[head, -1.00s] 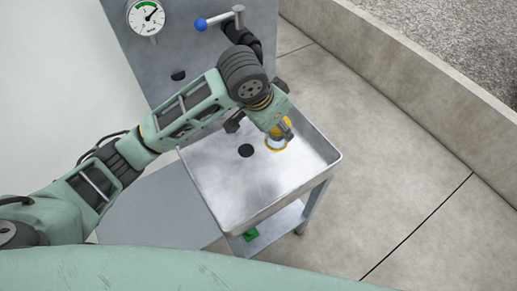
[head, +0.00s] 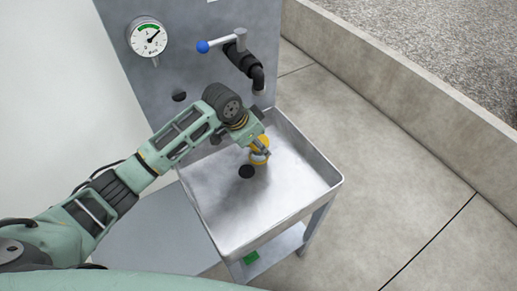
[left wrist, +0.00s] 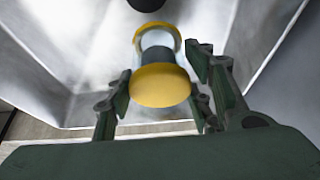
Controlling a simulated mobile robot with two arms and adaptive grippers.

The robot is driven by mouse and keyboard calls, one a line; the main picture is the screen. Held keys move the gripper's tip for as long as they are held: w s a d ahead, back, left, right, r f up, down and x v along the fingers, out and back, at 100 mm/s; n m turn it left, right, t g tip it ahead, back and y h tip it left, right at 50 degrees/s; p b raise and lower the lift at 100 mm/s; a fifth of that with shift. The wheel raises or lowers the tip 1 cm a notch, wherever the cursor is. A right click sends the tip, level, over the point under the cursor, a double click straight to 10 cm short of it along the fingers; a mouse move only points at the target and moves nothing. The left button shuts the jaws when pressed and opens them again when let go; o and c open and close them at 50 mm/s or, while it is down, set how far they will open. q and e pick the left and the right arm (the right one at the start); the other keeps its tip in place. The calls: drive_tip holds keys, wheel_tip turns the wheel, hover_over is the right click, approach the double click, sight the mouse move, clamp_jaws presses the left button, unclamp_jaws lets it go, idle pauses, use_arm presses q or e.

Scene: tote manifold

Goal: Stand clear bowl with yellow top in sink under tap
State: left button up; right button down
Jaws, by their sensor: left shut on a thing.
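The clear bowl with yellow top (head: 260,146) is over the metal sink (head: 318,196), behind and a little right of the dark drain hole (head: 247,172). My left gripper (head: 257,152) is shut on it. In the left wrist view, the yellow top (left wrist: 160,86) faces the camera between the fingers of my left gripper (left wrist: 158,76). A clear section and a yellow ring show beyond it. I cannot tell whether the bowl touches the sink floor. The dark tap (head: 257,78) juts from the back panel, behind the gripper. My right gripper is not in view.
A blue-tipped lever (head: 204,47) and a round gauge (head: 147,37) are on the grey back panel. The sink's front and right are clear inside its raised rim. A green item (head: 251,257) lies on the lower shelf. A low concrete wall (head: 400,85) runs at right.

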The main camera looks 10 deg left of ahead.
use_arm(q)
drive_tip(key=shift+f, duration=1.6)
drive_tip(key=shift+s+f, duration=0.1)
drive_tip(key=o, duration=1.4)
drive_tip(key=shift+c, duration=0.2)
drive_tip(key=v, duration=1.2)
